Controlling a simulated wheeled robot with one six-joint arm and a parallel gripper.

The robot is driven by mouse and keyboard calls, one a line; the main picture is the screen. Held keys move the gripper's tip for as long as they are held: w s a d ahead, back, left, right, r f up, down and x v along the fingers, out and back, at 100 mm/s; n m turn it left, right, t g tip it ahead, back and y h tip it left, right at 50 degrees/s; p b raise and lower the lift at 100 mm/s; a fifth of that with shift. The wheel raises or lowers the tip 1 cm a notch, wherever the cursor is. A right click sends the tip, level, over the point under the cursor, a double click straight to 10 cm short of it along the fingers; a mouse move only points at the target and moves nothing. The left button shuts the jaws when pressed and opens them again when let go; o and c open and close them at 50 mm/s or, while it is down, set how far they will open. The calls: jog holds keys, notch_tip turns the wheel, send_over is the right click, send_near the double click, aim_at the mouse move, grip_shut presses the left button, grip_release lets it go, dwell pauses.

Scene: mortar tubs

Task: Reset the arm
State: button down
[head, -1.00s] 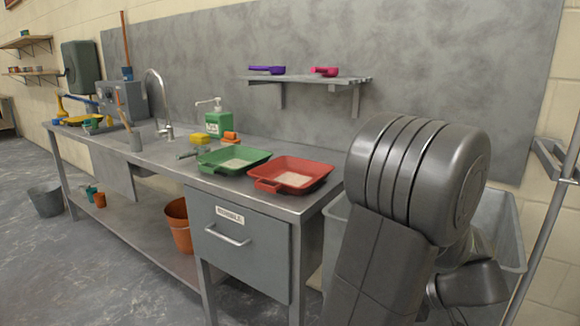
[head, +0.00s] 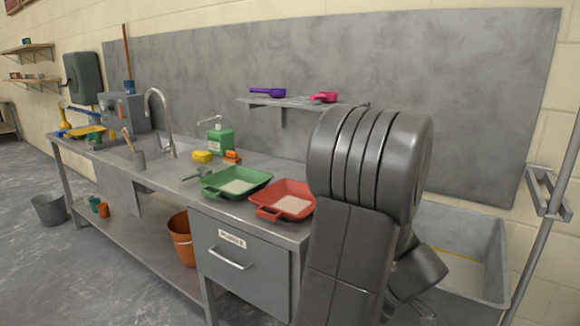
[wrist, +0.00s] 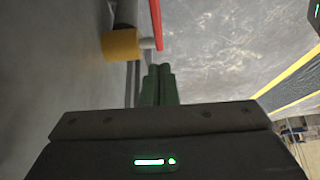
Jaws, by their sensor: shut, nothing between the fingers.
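My arm (head: 358,215) stands folded at the right of the head view, in front of the bench's right end and a large grey tub. My gripper shows in the wrist view (wrist: 158,85) as two green fingers side by side, shut and empty. In the head view the fingers are hidden behind or below the arm links. Beyond the fingers, the wrist view shows grey floor, a yellow cylindrical thing (wrist: 121,45) and a red bar (wrist: 156,22). The fingers appear apart from them.
The steel bench (head: 165,178) carries a green tray (head: 237,187) and a red tray (head: 284,200), both with pale contents. The grey tub (head: 470,262) stands right of my arm, near a metal pole (head: 545,225). An orange bucket (head: 181,240) sits under the bench.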

jog(key=shift+w+a+r+g+h+p, duration=0.4)
jog(key=shift+a+h+p, duration=0.3)
jog(key=shift+p, duration=0.95)
jog(key=shift+w+a+r+g+h+p, duration=0.3)
jog(key=shift+w+a+g+h+p, duration=0.25)
jog(key=shift+p, duration=1.05)
jog(key=shift+w+a+f+g+h+p, duration=0.15)
jog(key=shift+a+g+h+p, duration=0.1)
jog(key=shift+a+h+p, duration=0.15)
jog(key=shift+w+a+r+g+h+p, duration=0.1)
jog(key=shift+w+a+g+h+p, duration=0.15)
jog(key=shift+h+p, duration=0.2)
jog(key=shift+w+a+f+g+h, duration=0.15)
jog(key=shift+w+a+g+h, duration=0.15)
jog(key=shift+a+h, duration=0.2)
jog(key=shift+w+a+f+g+h, duration=0.15)
jog(key=shift+a+g+h, duration=0.15)
jog(key=shift+h, duration=0.2)
jog(key=shift+r, duration=0.1)
